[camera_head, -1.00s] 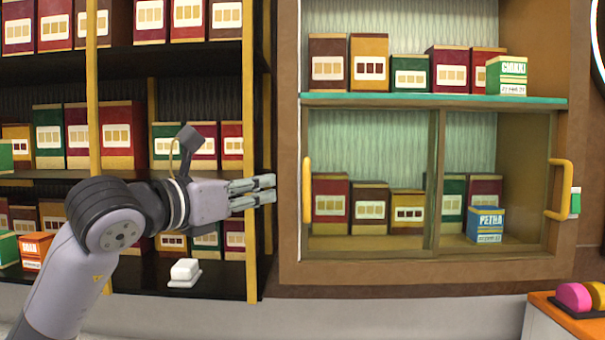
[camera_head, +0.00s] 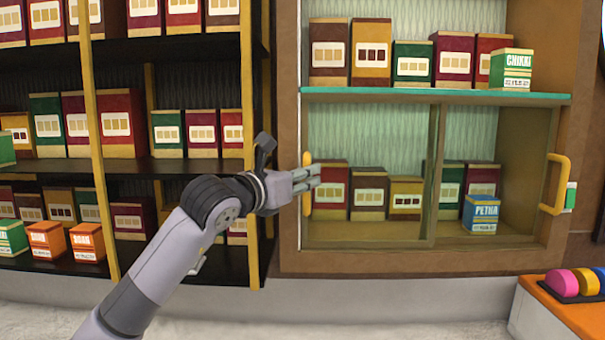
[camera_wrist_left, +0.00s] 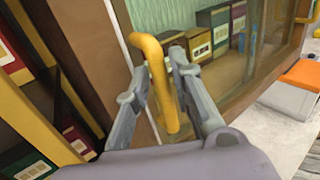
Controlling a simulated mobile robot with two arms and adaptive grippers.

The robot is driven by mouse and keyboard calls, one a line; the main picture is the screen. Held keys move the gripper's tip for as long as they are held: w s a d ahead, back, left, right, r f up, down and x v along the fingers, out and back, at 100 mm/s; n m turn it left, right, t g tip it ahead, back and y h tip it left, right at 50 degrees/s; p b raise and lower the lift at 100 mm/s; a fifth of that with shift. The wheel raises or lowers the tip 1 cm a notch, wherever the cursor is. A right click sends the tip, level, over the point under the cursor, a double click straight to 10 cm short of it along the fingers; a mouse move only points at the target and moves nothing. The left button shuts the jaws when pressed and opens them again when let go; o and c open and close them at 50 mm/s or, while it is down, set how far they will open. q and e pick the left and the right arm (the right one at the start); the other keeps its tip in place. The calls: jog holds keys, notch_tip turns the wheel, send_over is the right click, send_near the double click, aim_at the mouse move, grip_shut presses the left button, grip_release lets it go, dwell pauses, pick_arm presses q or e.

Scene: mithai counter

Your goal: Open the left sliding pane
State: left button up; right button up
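The left sliding pane (camera_head: 350,160) is a clear pane in the lower part of the wooden cabinet. It covers the left half of the opening, against the left jamb. Its yellow upright bar handle (camera_head: 307,205) is at its left edge. My left gripper (camera_head: 312,178) is at this handle, with its fingers reaching over it from the left. In the left wrist view the handle (camera_wrist_left: 168,95) stands between the two fingers (camera_wrist_left: 162,66). The fingers are apart on either side of it; firm contact is not clear. My right gripper is not in view.
The right pane (camera_head: 505,165) has its own yellow handle (camera_head: 557,185). Boxes stand behind the panes, including a blue PETHA box (camera_head: 481,213). A green CHIKKI box (camera_head: 511,69) is on the teal shelf (camera_head: 430,96). Dark shelves of boxes (camera_head: 200,168) are left; an orange counter (camera_head: 560,320) is lower right.

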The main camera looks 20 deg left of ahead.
pick_arm(q)
jog(key=shift+c, duration=0.2)
grip_shut()
dwell(0.4)
